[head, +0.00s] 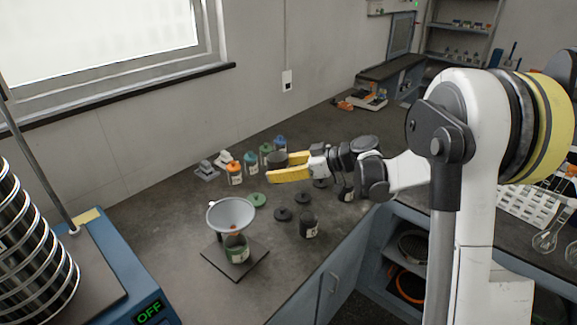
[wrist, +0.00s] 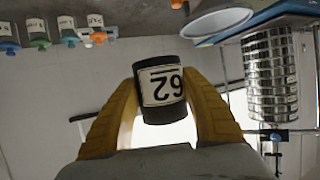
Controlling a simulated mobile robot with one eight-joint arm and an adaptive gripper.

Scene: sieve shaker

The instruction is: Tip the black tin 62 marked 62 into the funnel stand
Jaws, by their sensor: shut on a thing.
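My gripper (head: 285,168) is shut on the black tin 62 (wrist: 162,88), its yellow fingers on both sides of it. The wrist picture is upside down, and so is the white label reading 62, so the tin is about upright. In the head view the tin (head: 278,158) shows as a dark cylinder held above the bench, behind and to the right of the funnel. The grey funnel (head: 231,212) sits on its stand over a dark base plate (head: 255,262), with a green-labelled jar (head: 237,250) below. The tin is apart from the funnel. Its contents are hidden.
Orange (head: 235,172), green and blue-capped bottles stand behind the funnel. A dark tin (head: 308,224), black lids (head: 283,214) and a green lid (head: 257,199) are on the bench. The sieve stack (head: 32,250) on its blue shaker, showing OFF, is at left. Bench around the funnel's left is clear.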

